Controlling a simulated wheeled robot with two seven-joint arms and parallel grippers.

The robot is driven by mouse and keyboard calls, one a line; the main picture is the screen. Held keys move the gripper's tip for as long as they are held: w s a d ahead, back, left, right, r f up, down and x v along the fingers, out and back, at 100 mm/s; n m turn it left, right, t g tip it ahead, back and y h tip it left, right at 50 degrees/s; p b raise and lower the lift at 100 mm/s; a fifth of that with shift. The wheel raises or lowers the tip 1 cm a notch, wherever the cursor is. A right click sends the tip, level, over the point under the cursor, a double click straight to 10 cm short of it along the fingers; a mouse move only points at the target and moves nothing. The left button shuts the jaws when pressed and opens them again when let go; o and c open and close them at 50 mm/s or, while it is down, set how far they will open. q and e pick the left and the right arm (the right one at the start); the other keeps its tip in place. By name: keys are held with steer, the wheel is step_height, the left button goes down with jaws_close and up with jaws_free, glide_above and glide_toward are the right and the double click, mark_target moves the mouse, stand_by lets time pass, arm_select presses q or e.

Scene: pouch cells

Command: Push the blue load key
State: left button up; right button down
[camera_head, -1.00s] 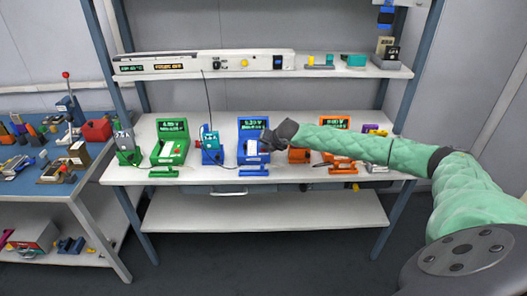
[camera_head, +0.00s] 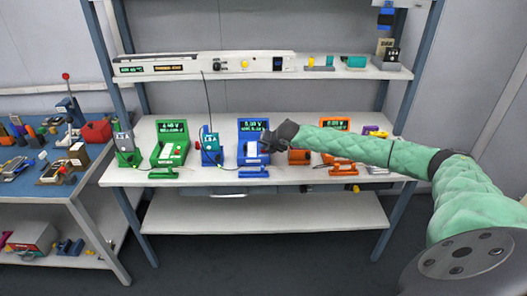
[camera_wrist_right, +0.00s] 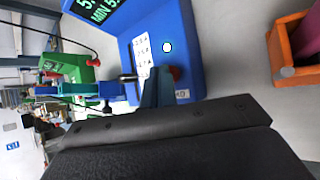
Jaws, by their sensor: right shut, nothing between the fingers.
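The blue tester (camera_head: 254,126) stands on the bench in the middle of the head view, with a lit green readout and a white panel on its front. In the right wrist view the blue tester (camera_wrist_right: 185,30) fills the upper middle. It shows a white lettered panel (camera_wrist_right: 142,52), a pale round spot (camera_wrist_right: 166,47) and a red knob (camera_wrist_right: 175,73). I cannot tell which part is the load key. My right gripper (camera_head: 267,142) is shut and empty at the tester's right front; its dark tips (camera_wrist_right: 158,92) overlap the tester's face in the wrist view. Contact cannot be told. My left gripper is not in view.
A green tester (camera_head: 171,140) and a small blue device (camera_head: 211,146) stand to the left. An orange tester (camera_head: 335,124) stands to the right, partly behind my arm. A shelf (camera_head: 215,75) runs above.

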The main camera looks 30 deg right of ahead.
mark_target(265, 153)
steer(key=shift+r, duration=0.4)
step_height(265, 153, up, 6)
steer(key=b, duration=0.1)
stand_by(0.7)
steer(key=shift+n, duration=0.3)
